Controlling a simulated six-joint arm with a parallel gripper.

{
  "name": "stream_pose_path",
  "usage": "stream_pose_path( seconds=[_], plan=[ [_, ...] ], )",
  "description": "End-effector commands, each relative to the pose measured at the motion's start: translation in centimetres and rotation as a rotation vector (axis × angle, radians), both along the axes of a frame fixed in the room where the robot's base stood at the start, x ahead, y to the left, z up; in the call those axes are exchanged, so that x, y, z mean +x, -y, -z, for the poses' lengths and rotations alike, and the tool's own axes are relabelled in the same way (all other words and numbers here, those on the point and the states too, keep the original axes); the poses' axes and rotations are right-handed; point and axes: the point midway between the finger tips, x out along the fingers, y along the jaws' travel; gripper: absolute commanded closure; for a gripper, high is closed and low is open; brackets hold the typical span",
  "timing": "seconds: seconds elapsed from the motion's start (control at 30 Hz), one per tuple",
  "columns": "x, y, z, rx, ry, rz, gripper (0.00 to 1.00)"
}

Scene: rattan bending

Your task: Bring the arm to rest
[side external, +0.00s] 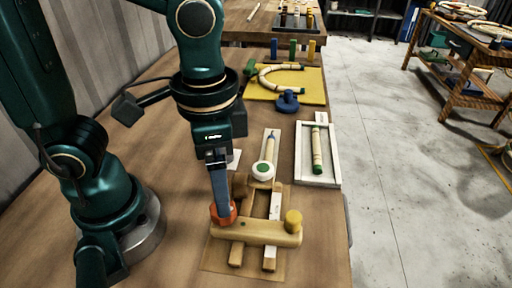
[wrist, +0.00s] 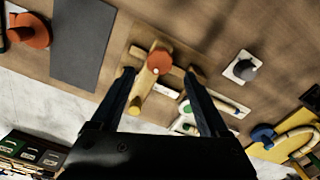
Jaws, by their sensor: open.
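My gripper (side external: 222,214) is at the left end of a wooden clamp fixture (side external: 258,232), beside an orange knob (side external: 232,212). In the wrist view my gripper (wrist: 159,74) has its two fingers spread apart. The orange knob (wrist: 160,58) and the fixture's pale bar (wrist: 146,88) show between and just beyond the fingertips. I see nothing held. Whether a finger touches the knob, I cannot tell. A yellow peg (side external: 293,221) stands at the fixture's right end.
A yellow board (side external: 312,92) holds a bent rattan piece and a blue clamp (side external: 287,102).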

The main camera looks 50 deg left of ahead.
Motion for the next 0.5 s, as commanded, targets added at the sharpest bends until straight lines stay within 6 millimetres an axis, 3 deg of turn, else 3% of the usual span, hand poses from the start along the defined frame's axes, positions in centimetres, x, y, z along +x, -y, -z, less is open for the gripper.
stream_pose_path(
  seconds=[0.17, 0.5],
  plan=[
    [0.9, -1.5, -1.4, -0.032, 0.074, -0.092, 0.21],
    [1.1, -6.7, -4.0, -0.096, 0.383, -0.364, 0.21]
  ],
)
